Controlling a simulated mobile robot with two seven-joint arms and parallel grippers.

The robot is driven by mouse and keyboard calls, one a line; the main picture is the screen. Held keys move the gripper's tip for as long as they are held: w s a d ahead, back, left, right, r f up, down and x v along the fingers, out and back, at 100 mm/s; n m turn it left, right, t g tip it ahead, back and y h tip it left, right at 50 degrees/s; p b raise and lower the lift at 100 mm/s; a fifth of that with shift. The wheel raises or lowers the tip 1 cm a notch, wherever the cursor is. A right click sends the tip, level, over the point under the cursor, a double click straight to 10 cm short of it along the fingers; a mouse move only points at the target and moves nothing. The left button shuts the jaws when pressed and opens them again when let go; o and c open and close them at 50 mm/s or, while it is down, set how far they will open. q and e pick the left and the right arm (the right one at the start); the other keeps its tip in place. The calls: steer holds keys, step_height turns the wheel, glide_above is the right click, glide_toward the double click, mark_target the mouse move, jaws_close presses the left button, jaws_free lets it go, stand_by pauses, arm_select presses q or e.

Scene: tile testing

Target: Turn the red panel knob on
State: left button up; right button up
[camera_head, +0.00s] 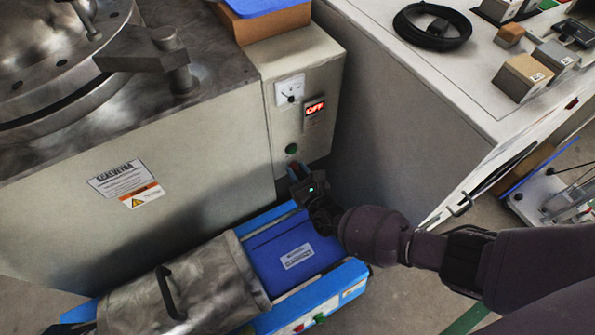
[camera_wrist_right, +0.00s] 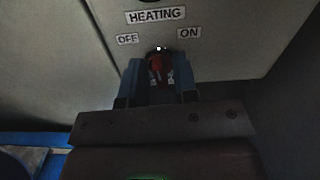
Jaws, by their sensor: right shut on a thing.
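The red knob (camera_wrist_right: 159,68) sits on the light panel below a HEATING label in the right wrist view, between the OFF and ON marks. Its small white mark is at the top, near the middle between the two words. My right gripper (camera_wrist_right: 159,82) is shut on the knob, one blue finger on each side. In the head view the right gripper (camera_head: 299,174) is at the bottom of the panel (camera_head: 325,85), and it mostly hides the knob there. A small display (camera_head: 314,108) on the panel reads OFF in red. My left gripper is not in view.
A green button (camera_head: 291,149) sits just above the right gripper. A gauge (camera_head: 290,90) is higher on the panel. A blue machine (camera_head: 345,285) with a metal drum (camera_head: 210,290) stands below. A grey cabinet (camera_head: 400,110) stands close on the right.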

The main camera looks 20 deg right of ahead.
steer(key=m, duration=0.6)
steer(key=shift+d+m, duration=0.15)
steer(key=shift+m, duration=0.25)
stand_by(0.4)
steer(key=o, duration=0.6)
steer(key=shift+s+d, duration=0.1)
steer(key=shift+s, duration=0.4)
arm_select(q)
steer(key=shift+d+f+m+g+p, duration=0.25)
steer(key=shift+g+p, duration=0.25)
steer(key=shift+p, duration=0.6)
arm_select(e)
steer(key=shift+s+d, duration=0.3)
steer(key=shift+s, duration=1.3)
steer(key=shift+s+d, duration=0.35)
steer(key=shift+s, duration=1.25)
steer(key=shift+s+d, duration=0.3)
steer(key=shift+s, duration=1.3)
